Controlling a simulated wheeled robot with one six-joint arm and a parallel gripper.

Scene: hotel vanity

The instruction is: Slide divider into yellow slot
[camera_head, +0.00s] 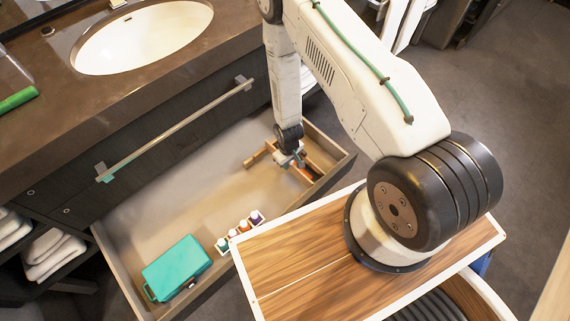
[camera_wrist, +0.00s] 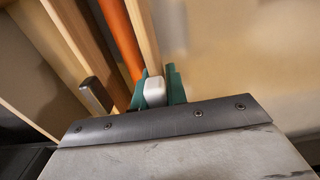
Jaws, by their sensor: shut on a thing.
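My gripper (camera_head: 291,158) is low inside the right end of the open drawer. In the wrist view, its green fingertips (camera_wrist: 158,88) are shut on a small white block at the end of a pale wooden strip, which looks like the divider (camera_wrist: 143,32). The strip runs away from the gripper toward the top of the view. An orange strip (camera_wrist: 120,38) runs close beside it on the left, with more wooden strips further left. No clearly yellow slot shows. The divider's far end is out of the wrist view, and I cannot tell whether it sits in a slot.
The drawer (camera_head: 165,215) has a wide clear floor. A teal case (camera_head: 177,267) lies at its near left, beside a rack of small bottles (camera_head: 240,230). The drawer's right wall (camera_head: 330,172) is close to my gripper. The counter with its sink (camera_head: 140,38) is behind.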

